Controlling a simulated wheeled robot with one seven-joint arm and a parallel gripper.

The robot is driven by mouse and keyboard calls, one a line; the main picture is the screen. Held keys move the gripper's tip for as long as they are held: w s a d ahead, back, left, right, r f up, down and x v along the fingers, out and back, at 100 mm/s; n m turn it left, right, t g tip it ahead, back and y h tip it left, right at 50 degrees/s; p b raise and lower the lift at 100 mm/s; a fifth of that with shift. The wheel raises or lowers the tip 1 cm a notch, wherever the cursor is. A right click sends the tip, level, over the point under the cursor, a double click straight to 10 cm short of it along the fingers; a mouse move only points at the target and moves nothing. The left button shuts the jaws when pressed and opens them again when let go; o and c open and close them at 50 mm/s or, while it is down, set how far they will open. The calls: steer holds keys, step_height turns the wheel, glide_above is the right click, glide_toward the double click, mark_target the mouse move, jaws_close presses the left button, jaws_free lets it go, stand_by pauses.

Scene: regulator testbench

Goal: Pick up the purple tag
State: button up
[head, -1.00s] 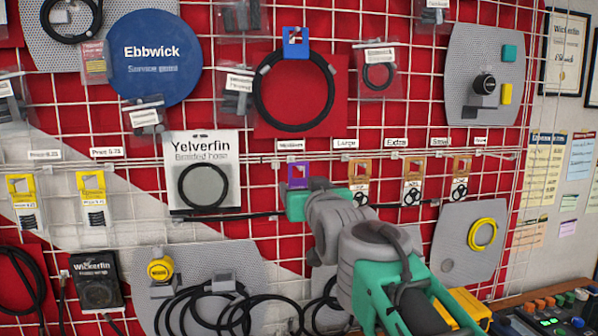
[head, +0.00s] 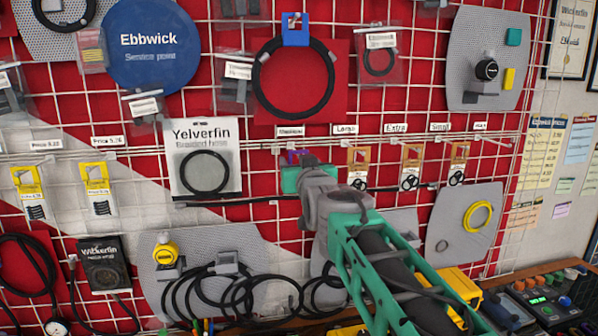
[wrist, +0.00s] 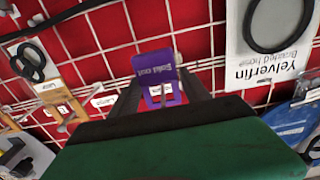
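The purple tag (wrist: 158,75) hangs at the rack in the wrist view, with upside-down pale lettering and a pale cut-out near its lower end. In the head view only a sliver of the purple tag (head: 294,156) shows above my green gripper (head: 305,179), which hides the rest. In the wrist view my gripper (wrist: 159,92) has its two dark fingers apart, one on each side of the tag. I cannot tell whether either finger touches it. The tag appears to still hang on its hook.
Orange tags with black knobs (head: 411,168) hang just right of my gripper. A Yelverfin hose pack (head: 203,140) hangs to the left. A blue tag (head: 295,30) with a large black ring hangs above. The wire grid runs close behind.

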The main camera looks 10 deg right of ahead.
steer(key=c, duration=1)
steer(key=shift+r, duration=0.1)
steer(key=shift+r, duration=0.15)
steer(key=s+r+b, duration=0.1)
steer(key=s+b, duration=0.7)
steer(key=s, duration=1)
